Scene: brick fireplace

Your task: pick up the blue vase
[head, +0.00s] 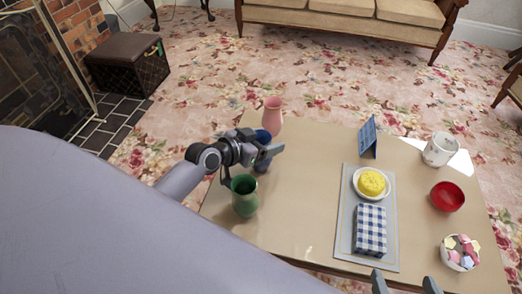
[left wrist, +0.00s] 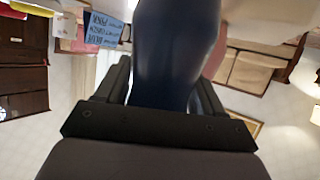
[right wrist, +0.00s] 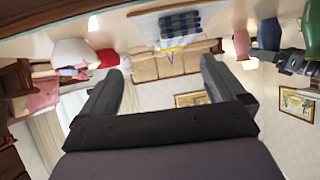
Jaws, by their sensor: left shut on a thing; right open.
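The blue vase (head: 262,163) stands at the left part of the low table, between a green vase and a pink vase, partly hidden by my left gripper. My left gripper (head: 272,152) is shut on it. In the left wrist view the dark blue body of the vase (left wrist: 175,55) fills the space between the fingers (left wrist: 164,92). I cannot tell whether its base touches the table. My right gripper (head: 404,284) is at the table's front edge, open and empty; its spread fingers show in the right wrist view (right wrist: 160,90).
The green vase (head: 244,196) is close in front and the pink vase (head: 272,115) close behind. On the table (head: 305,190) to the right are a tray (head: 345,215) with a yellow item and checked cloth, a blue sign (head: 368,137), a white mug (head: 439,150), a red bowl (head: 447,196) and a candy bowl (head: 460,262).

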